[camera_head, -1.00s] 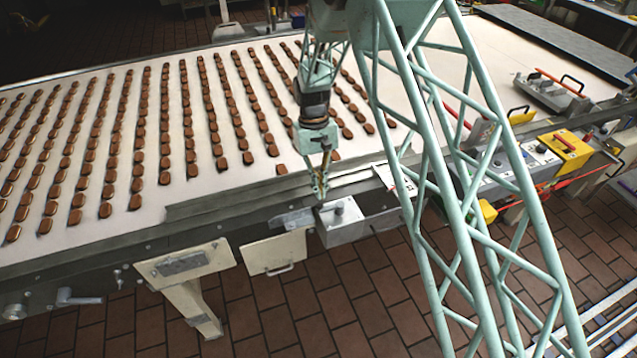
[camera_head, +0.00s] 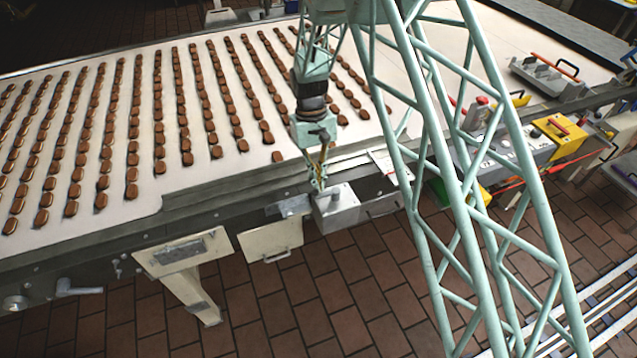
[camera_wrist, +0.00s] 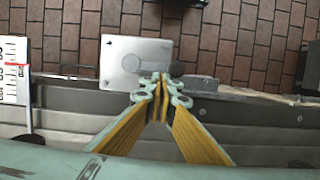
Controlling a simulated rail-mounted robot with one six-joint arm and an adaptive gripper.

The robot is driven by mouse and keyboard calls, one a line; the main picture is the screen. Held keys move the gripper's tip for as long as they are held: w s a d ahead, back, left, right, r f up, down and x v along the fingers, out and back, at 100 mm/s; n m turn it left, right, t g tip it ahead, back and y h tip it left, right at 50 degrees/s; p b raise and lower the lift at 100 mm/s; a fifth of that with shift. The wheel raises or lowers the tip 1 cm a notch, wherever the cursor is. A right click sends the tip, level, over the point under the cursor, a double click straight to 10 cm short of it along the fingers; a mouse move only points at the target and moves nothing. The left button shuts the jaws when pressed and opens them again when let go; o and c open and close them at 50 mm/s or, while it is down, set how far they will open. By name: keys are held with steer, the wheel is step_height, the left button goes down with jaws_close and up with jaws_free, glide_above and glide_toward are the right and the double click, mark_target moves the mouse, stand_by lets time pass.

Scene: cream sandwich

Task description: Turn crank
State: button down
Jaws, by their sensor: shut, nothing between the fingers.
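My gripper (camera_head: 319,186) points down at the front edge of the conveyor, its yellow-lined fingers closed with nothing between them. Its tips are over the left part of a grey metal box (camera_head: 340,212) with a knob on top. In the wrist view the fingertips (camera_wrist: 160,82) overlap the edge of this box (camera_wrist: 128,78). A grey crank-like handle (camera_head: 80,291) sticks out of the conveyor's side at the lower left, well away from my gripper.
The conveyor belt (camera_head: 225,172) carries rows of brown biscuits. A control panel with a yellow box (camera_head: 560,136) stands to the right. A cream hatch (camera_head: 270,243) hangs left of the grey box. The brick-tiled floor (camera_head: 300,310) in front is open.

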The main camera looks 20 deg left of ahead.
steer(key=shift+s+n+b, duration=0.35)
steer(key=shift+n+b, duration=0.1)
steer(key=shift+n, duration=0.15)
